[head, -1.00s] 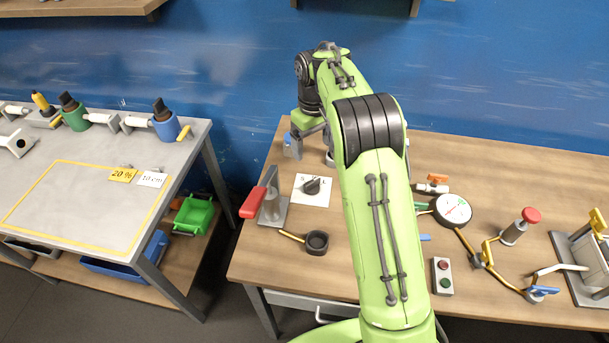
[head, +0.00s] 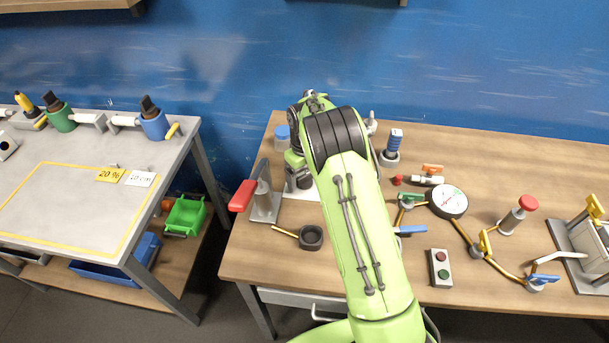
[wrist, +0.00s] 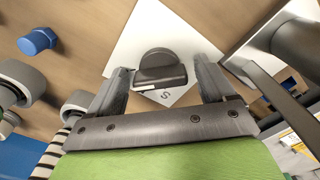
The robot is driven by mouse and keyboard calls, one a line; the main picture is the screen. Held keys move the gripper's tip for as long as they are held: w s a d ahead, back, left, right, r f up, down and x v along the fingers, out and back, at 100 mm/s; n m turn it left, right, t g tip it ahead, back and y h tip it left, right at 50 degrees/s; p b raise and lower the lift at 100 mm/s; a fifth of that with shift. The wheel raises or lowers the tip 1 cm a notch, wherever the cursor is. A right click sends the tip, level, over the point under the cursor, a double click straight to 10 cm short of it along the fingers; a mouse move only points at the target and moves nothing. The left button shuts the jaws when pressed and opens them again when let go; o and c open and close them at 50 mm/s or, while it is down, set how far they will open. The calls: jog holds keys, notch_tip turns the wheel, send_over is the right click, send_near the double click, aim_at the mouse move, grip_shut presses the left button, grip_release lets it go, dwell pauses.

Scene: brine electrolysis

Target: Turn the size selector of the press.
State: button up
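The size selector is a black knob (wrist: 160,72) on a white square plate (wrist: 128,48) in the wrist view. A letter S shows on the plate just below the knob. My gripper (wrist: 161,66) is open, with one finger on each side of the knob and gaps between. The press (head: 263,204), with a red lever handle (head: 242,195), stands just left of the plate. Its grey base also shows in the wrist view (wrist: 250,50).
A blue-topped bottle (head: 282,136) stands behind. A gauge (head: 448,202), a button box (head: 440,268) and a red-topped post (head: 517,214) stand on the right. A grey table (head: 80,190) is at the left.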

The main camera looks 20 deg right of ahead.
jog(key=c, duration=0.9)
jog(key=shift+c, duration=0.2)
jog(key=shift+n, duration=0.3)
jog(key=n, duration=0.3)
jog(key=shift+n+b, duration=0.5)
jog(key=shift+n, duration=2)
jog(key=shift+r, duration=0.1)
jog(key=o, duration=1.1)
jog(key=shift+c, duration=0.2)
